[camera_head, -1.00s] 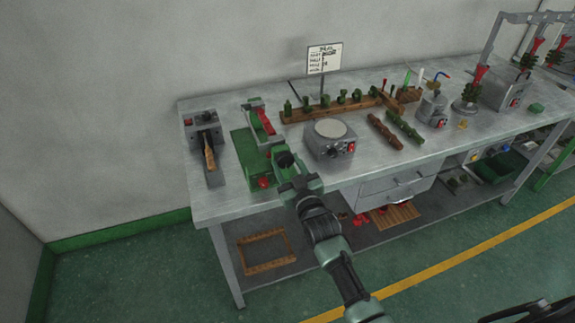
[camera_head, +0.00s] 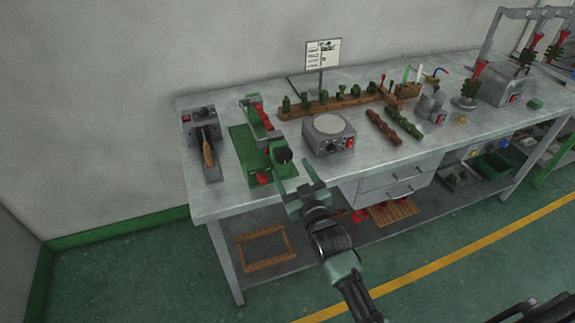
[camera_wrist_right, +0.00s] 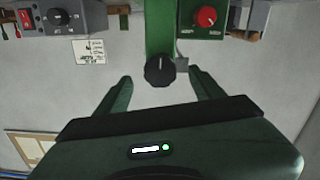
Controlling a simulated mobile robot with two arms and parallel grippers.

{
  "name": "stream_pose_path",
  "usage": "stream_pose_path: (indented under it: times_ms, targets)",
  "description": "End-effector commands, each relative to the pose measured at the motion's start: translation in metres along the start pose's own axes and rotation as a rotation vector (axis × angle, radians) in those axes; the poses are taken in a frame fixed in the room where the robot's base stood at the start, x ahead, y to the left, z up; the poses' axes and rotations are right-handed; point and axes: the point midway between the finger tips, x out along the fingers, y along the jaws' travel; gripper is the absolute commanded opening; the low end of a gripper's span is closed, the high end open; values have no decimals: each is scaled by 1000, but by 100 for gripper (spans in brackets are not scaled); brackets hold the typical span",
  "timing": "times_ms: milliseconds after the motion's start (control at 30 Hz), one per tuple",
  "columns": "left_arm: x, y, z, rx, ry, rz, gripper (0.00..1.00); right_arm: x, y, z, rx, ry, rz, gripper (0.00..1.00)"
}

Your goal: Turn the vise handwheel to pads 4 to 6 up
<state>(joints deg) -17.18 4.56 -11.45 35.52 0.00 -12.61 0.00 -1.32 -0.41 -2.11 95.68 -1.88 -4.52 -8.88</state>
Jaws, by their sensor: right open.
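The green vise (camera_head: 241,143) stands near the left front of the bench, with red parts along its top. Its handwheel is a round black knob (camera_head: 283,156) on the end facing me. The knob also shows in the right wrist view (camera_wrist_right: 159,71), with a pale index line on its face. My right gripper (camera_head: 295,176) is open and empty, a little in front of the knob and apart from it. In the wrist view the knob sits beyond and between the two fingertips. I cannot read any pad numbers. My left gripper is not in view.
A grey box with a round plate (camera_head: 318,147) stands right of the vise. A grey device with a wooden handle (camera_head: 207,152) stands left of it. A red knob (camera_wrist_right: 207,17) sits beside the handwheel. Floor in front of the bench is open.

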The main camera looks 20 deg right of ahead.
Motion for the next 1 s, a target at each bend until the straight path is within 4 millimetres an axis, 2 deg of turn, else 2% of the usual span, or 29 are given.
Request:
stream_pose_path:
  times_ms: [100, 233, 767, 867, 967, 1000]
  targets:
    - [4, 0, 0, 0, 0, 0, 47, -18, 0, 2, 0, -1, -1, 68]
    - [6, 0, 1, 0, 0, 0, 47, -29, 0, 1, 0, -2, -1, 68]
    - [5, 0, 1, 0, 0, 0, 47, -31, 0, 1, 1, -3, -1, 68]
    - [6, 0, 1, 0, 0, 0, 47, -32, -5, 18, 3, -36, -11, 68]
    - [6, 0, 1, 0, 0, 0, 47, -39, -18, 61, 8, -120, -36, 68]
    - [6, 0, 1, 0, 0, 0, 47, -44, -24, 86, 11, -168, -50, 68]
